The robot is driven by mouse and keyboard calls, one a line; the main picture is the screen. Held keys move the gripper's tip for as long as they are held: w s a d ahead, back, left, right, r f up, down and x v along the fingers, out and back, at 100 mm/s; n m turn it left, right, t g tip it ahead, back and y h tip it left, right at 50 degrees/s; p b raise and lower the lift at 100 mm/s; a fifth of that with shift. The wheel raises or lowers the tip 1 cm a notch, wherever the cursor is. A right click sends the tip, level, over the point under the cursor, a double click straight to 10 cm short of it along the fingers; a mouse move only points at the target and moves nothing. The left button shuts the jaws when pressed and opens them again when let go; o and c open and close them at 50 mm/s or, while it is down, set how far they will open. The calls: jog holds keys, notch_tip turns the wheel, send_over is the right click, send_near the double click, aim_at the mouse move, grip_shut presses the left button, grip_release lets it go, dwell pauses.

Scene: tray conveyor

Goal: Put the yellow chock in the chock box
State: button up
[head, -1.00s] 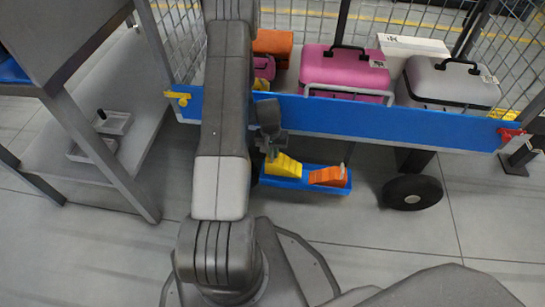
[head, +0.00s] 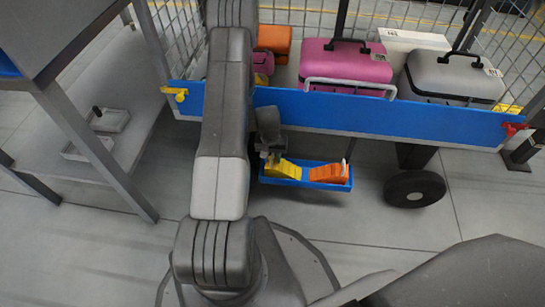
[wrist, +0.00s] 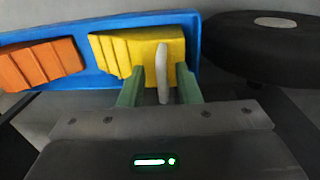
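The yellow chock (head: 285,168) sits in the left part of the blue chock box (head: 315,186), beside the orange chock (head: 328,173). In the wrist view, the yellow chock (wrist: 138,52) lies inside the blue rim (wrist: 198,35), with the orange chock (wrist: 40,63) to its left. My gripper (wrist: 160,88) is at the yellow chock. Its two green fingers stand apart, with a pale upright grip between them and gaps on both sides. In the head view my gripper (head: 272,156) is just above the chock, partly hiding it.
The box hangs below the blue rail (head: 400,118) of a mesh-sided cart. A black wheel (head: 414,188) is right of the box. Pink (head: 345,65) and grey (head: 450,75) cases stand on the cart. A grey shelf table (head: 110,150) is at left. Floor in front is clear.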

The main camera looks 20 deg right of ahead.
notch_tip(320, 180, up, 12)
jog(key=p, duration=0.4)
jog(key=shift+w+a, duration=0.2)
jog(key=shift+a, duration=0.15)
